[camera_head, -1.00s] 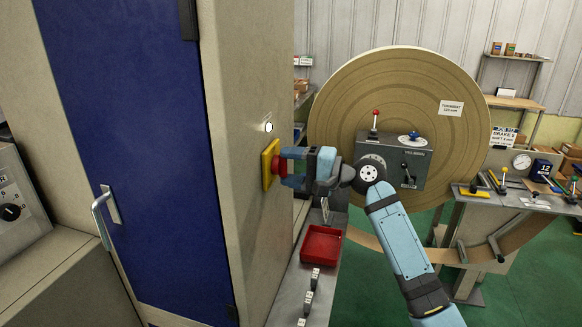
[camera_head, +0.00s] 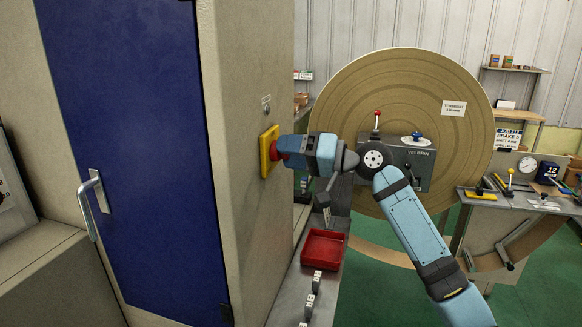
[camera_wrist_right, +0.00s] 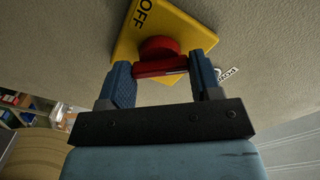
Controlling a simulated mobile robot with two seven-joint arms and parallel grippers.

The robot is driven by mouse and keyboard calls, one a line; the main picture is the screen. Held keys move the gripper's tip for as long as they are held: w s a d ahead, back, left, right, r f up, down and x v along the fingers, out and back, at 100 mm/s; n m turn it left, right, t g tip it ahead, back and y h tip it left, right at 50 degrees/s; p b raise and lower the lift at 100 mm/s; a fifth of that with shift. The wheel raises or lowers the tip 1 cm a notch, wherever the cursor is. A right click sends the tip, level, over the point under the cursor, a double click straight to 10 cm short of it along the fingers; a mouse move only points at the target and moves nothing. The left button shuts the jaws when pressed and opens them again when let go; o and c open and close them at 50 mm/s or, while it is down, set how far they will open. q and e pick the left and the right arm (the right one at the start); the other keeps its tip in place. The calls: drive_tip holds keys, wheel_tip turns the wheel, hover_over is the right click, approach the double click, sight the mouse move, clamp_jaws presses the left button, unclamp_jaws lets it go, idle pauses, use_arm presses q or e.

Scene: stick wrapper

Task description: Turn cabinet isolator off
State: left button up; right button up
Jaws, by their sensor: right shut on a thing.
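The isolator is a red knob (camera_head: 276,151) on a yellow plate (camera_head: 268,150), fixed to the beige side of the cabinet (camera_head: 245,220). In the right wrist view the yellow plate (camera_wrist_right: 190,34) bears the word OFF. The red knob (camera_wrist_right: 160,48) has a grip bar lying across the view, between my two blue fingertips. My right gripper (camera_wrist_right: 161,72) is shut on that bar. In the head view my right gripper (camera_head: 288,151) reaches the knob from the right and partly hides it. A small pale indicator (camera_head: 266,100) sits above the plate. My left gripper is not in view.
A blue cabinet door (camera_head: 140,170) with a metal handle (camera_head: 93,200) is at left. A red tray (camera_head: 323,248) lies on the narrow bench below my right gripper. A large roll (camera_head: 440,90) and a grey control box (camera_head: 422,165) stand behind my arm.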

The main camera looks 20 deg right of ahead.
use_arm(q)
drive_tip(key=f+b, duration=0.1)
drive_tip(key=b, duration=0.1)
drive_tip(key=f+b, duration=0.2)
drive_tip(key=b, duration=0.1)
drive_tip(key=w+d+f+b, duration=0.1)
drive_tip(key=b, duration=0.1)
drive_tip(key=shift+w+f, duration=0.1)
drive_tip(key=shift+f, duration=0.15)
use_arm(e)
drive_tip(key=n, duration=0.9)
use_arm(q)
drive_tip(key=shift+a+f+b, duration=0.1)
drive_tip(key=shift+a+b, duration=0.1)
drive_tip(key=shift+b, duration=0.15)
use_arm(e)
drive_tip(key=shift+n, duration=0.4)
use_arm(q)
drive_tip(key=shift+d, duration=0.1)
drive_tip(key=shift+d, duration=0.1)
use_arm(e)
drive_tip(key=o, duration=0.9)
